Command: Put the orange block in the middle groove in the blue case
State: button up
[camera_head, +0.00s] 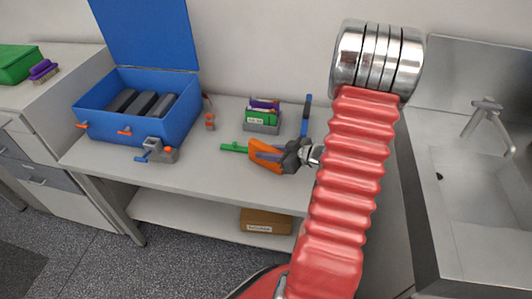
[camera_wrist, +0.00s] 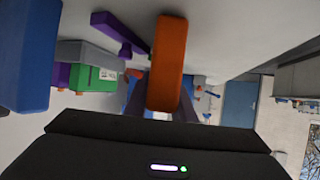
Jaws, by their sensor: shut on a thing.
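My gripper (camera_head: 268,156) is shut on the orange block (camera_head: 262,166) and holds it over the workbench, right of the blue case. In the wrist view the orange block (camera_wrist: 167,60) is long and stands between the fingers. The blue case (camera_head: 128,128) sits on the left of the bench with its lid (camera_head: 145,35) raised. Several dark grey bars (camera_head: 143,104) lie side by side inside it. The floor of the case and the depth of its grooves are hidden.
A small vise (camera_head: 163,153) stands before the case. A screwdriver (camera_head: 210,118), a grey holder (camera_head: 262,127) with green and purple things, and a blue-handled tool (camera_head: 306,115) are behind my gripper. A green piece (camera_head: 233,147) is left of it. A sink (camera_head: 470,180) is right.

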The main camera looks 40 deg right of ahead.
jog(key=o, duration=1)
jog(key=shift+f, duration=0.1)
jog(key=shift+s+r, duration=0.15)
jog(key=shift+r, duration=0.05)
jog(key=v, duration=1.1)
jog(key=shift+s+d+r, duration=0.1)
jog(key=shift+s+r, duration=0.05)
jog(key=shift+s, duration=0.15)
